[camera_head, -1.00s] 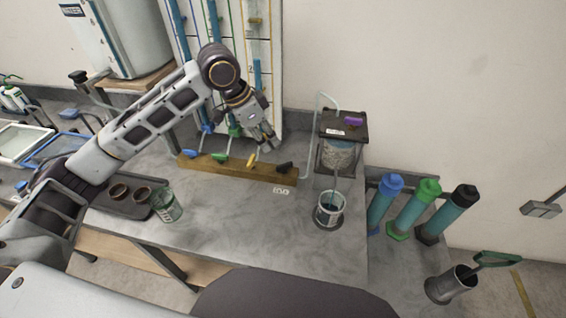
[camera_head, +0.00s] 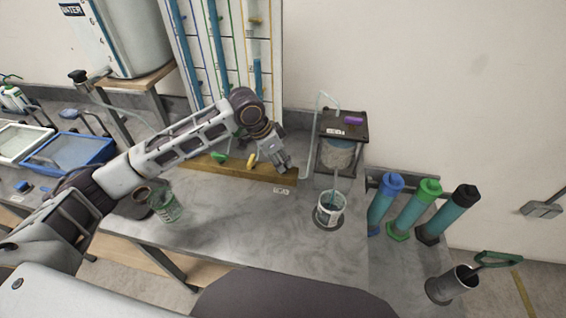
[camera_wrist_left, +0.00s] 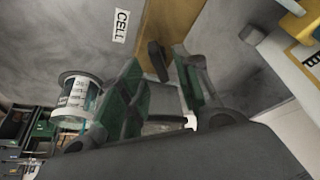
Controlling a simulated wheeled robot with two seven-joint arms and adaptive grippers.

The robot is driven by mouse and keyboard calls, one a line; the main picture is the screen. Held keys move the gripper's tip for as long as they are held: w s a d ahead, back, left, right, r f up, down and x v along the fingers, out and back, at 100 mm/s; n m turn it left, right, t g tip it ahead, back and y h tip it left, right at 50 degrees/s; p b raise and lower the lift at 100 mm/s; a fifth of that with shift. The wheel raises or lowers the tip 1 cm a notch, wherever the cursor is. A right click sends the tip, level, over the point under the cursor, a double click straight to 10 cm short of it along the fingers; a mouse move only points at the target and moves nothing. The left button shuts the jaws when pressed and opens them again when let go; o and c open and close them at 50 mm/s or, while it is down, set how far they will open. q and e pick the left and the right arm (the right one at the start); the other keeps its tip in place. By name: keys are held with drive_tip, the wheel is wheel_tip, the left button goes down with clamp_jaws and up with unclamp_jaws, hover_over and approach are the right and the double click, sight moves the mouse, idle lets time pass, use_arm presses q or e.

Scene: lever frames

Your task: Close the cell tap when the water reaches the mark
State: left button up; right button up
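The cell tap is a black lever (camera_wrist_left: 157,60) on the wooden rail (camera_wrist_left: 160,22), beside the CELL label (camera_wrist_left: 121,25) in the left wrist view. In the head view my left gripper (camera_head: 281,164) hides it at the rail's right end. My left gripper (camera_wrist_left: 162,78) is open, with the lever between or just beyond its fingertips; contact cannot be told. The clear cell (camera_head: 337,155) stands between dark plates to the right. A white-rimmed beaker (camera_head: 329,211) stands below it, with dark liquid visible in the wrist view (camera_wrist_left: 78,96). The mark and exact level are too small to read. My right gripper is out of view.
A yellow tap (camera_head: 252,160) and a green tap (camera_head: 218,157) sit further left on the rail. A glass beaker (camera_head: 165,206) stands at the bench's front left. Blue, green and black-capped cylinders (camera_head: 408,212) stand right. The bench's front middle is clear.

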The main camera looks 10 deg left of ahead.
use_arm(q)
drive_tip(key=shift+x, duration=0.8)
drive_tip(key=shift+d+f, duration=0.1)
drive_tip(key=shift+f, duration=0.15)
drive_tip(key=c, duration=0.4)
clamp_jaws()
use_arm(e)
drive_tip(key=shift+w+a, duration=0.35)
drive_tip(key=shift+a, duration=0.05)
